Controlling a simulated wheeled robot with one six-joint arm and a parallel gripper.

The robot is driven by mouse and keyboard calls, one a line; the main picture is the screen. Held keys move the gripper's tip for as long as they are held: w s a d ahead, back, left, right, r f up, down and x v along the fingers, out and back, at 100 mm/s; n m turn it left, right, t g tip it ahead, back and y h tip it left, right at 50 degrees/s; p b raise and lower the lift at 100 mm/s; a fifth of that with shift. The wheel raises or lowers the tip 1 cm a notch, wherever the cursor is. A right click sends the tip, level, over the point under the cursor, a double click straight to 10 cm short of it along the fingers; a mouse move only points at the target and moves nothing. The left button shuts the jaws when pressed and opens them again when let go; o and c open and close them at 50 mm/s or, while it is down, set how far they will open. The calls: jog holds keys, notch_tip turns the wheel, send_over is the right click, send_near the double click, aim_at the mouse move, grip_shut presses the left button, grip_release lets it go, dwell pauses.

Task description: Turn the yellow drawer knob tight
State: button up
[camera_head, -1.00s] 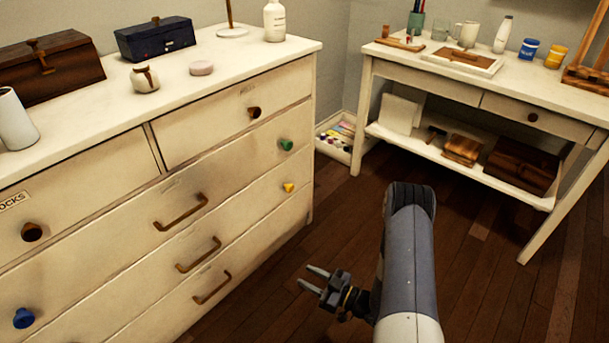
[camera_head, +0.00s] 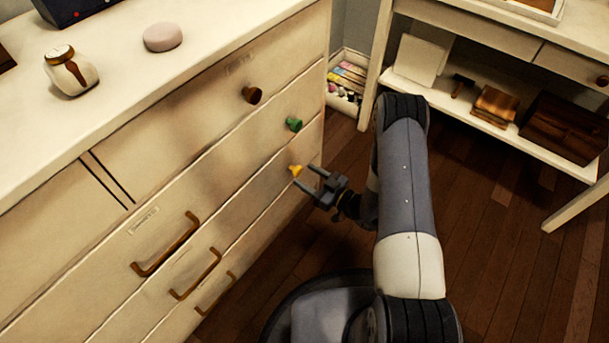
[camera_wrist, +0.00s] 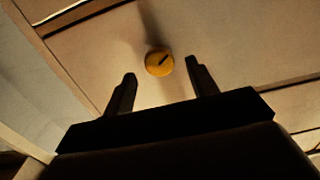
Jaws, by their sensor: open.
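The yellow knob (camera_head: 296,171) sits on the right part of a drawer front, below a green knob. In the wrist view the yellow knob (camera_wrist: 159,63) is a round disc with a dark slanted mark, and it shows between and beyond my two fingertips. My gripper (camera_head: 305,177) is open, with its fingers pointing left at the drawer front, close to the yellow knob. I cannot tell whether the fingertips reach around the knob.
The white dresser (camera_head: 215,100) has a green knob (camera_head: 294,124) and a brown knob (camera_head: 252,94) above. Bar handles (camera_head: 168,246) are to the left. A jar (camera_head: 70,72) and pink round object (camera_head: 163,37) stand on top. A white desk (camera_head: 470,110) is behind right.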

jog(key=shift+x, duration=1)
jog(key=c, duration=0.9)
jog(key=shift+c, duration=0.3)
jog(key=shift+m, duration=0.3)
